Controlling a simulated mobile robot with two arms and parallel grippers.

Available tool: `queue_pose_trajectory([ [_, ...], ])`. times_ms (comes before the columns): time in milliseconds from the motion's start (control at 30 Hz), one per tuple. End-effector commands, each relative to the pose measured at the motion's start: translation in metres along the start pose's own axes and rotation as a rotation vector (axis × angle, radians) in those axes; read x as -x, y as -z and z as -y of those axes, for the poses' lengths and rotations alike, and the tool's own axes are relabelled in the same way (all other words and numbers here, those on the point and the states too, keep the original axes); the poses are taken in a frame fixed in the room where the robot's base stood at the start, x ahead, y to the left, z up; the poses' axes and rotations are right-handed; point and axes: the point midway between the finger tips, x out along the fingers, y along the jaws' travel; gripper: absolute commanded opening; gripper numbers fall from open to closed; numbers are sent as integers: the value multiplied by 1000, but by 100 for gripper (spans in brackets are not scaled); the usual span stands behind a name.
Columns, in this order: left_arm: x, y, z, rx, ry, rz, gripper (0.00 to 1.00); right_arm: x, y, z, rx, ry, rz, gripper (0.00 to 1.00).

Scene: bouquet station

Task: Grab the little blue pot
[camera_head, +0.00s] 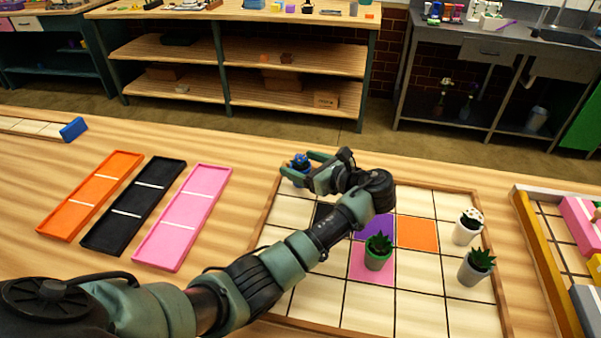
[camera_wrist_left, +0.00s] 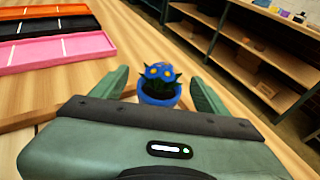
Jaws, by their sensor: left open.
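The little blue pot (camera_head: 299,164) holds a dark plant with a blue and yellow top. It is at the far left corner of the tiled board (camera_head: 412,285), and the gripper hides part of it. In the left wrist view the blue pot (camera_wrist_left: 159,92) sits between the two fingers, with a gap on each side. My left gripper (camera_head: 302,170) is open around the pot, and its fingers (camera_wrist_left: 160,88) also show in the wrist view. My right gripper is not in view.
Orange (camera_head: 92,194), black (camera_head: 135,204) and pink (camera_head: 184,217) trays lie left of the board. A yellow-edged tray (camera_head: 547,262) is at right.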

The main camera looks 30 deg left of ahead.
Motion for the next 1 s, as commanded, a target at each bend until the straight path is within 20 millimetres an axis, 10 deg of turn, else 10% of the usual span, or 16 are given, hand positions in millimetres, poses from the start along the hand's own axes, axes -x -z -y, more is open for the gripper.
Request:
queue_pose_trajectory([
  [500, -36, 0, -1, 0, 1, 0, 75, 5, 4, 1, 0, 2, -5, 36],
  [767, -36, 0, -1, 0, 1, -1, 2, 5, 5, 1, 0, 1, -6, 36],
  [1000, -36, -2, 0, 2, 1, 1, 0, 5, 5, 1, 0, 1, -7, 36],
])
